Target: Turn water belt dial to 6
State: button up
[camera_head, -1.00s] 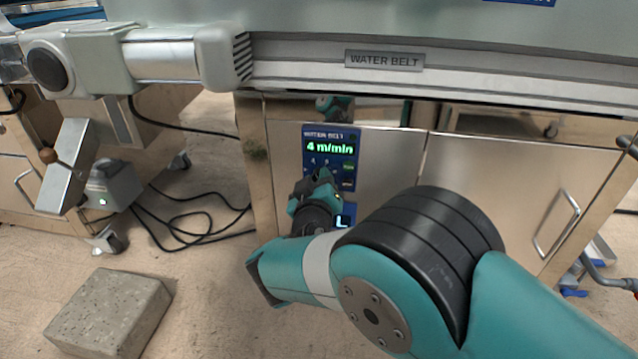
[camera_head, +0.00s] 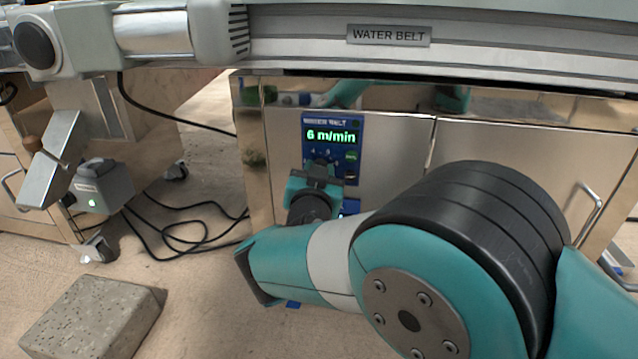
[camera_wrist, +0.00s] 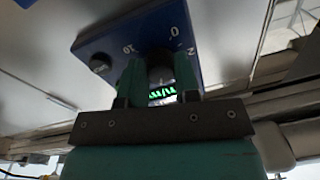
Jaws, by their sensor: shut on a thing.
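The blue water belt panel (camera_head: 352,150) is on the metal cabinet front, below the WATER BELT label (camera_head: 388,35). Its green display (camera_head: 331,135) reads 6 m/min. My gripper (camera_head: 318,172) is at the lower part of the panel and covers most of the dial there. In the wrist view, the panel (camera_wrist: 205,50) is seen from close up and rotated, and the two fingers are closed around the dark dial knob (camera_wrist: 160,72) between them. Scale numbers 0, 2 and 10 show around the knob. The knob's pointer is hidden.
A green button (camera_head: 351,156) and a dark button sit right of the dial. A second blue panel is partly hidden below my gripper. A cabinet handle (camera_head: 581,222) is at right. A stone block (camera_head: 90,318) and loose black cables (camera_head: 185,235) lie on the floor at left.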

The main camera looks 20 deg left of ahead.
jog(key=shift+m+b, duration=0.35)
jog(key=shift+m, duration=0.15)
jog(key=o, duration=0.9)
jog(key=shift+s, duration=0.1)
